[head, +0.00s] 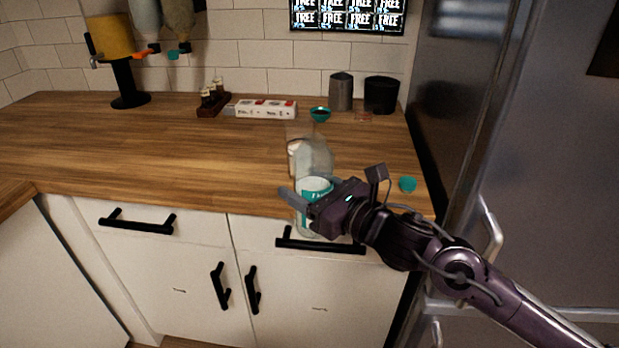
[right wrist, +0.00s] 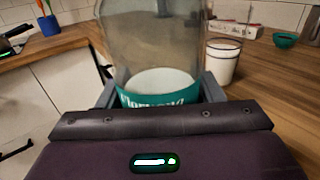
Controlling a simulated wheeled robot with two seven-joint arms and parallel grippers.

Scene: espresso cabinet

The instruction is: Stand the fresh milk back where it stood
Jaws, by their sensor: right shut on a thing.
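The milk bottle (head: 315,158) is clear glass with a teal label and some white milk low inside. My right gripper (head: 306,202) is shut around the label, and holds the bottle roughly upright at the counter's front edge, overlapping the drawer front in the head view. In the right wrist view the bottle (right wrist: 160,45) stands between the two fingers, its top out of frame. A glass of white milk (right wrist: 222,62) stands on the counter behind it; in the head view the bottle partly hides it. A teal cap (head: 408,184) lies on the counter to the right. My left gripper is not in view.
The wooden counter (head: 190,150) is clear at left and middle. At the back stand a white box (head: 265,109), a small teal bowl (head: 320,114), a grey canister (head: 341,91) and a black container (head: 381,95). A steel fridge (head: 540,150) bounds the right.

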